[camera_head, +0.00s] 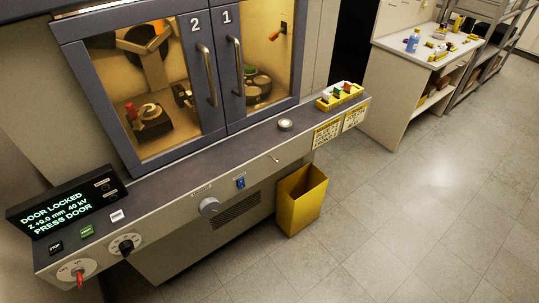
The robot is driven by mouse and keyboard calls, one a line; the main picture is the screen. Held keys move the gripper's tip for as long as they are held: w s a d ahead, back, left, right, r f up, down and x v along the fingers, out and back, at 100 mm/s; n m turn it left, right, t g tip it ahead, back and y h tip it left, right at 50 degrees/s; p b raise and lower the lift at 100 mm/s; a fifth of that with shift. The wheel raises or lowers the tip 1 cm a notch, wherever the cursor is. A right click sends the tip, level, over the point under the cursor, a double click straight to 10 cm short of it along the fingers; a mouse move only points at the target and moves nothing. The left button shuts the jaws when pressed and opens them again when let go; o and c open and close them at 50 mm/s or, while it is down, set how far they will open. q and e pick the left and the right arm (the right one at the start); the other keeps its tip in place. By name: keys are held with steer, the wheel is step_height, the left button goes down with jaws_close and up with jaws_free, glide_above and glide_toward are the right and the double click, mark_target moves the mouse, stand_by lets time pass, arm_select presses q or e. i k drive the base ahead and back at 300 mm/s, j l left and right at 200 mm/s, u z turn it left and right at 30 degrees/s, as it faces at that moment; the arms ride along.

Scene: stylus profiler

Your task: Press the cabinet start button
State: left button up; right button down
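The cabinet (185,171) has a grey front ledge with three small square buttons at its left end: a black one (56,247), a green one (87,231) and a white one (117,215). Their labels are too small to read surely; the green one looks most like the start button. The display (67,205) behind them reads "DOOR LOCKED", "Z+0.0 mm 40 kV" and "PRESS DOOR". Cabinet doors 2 (150,80) and 1 (262,60) are shut. Neither gripper is in view.
A round button (285,124) and yellow tray (340,97) are on the ledge. A yellow bin (300,200) stands on the floor. Floor at right is clear, before a white bench (400,75).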

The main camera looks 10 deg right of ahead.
mark_target(89, 230)
steer(key=u, duration=1.4)
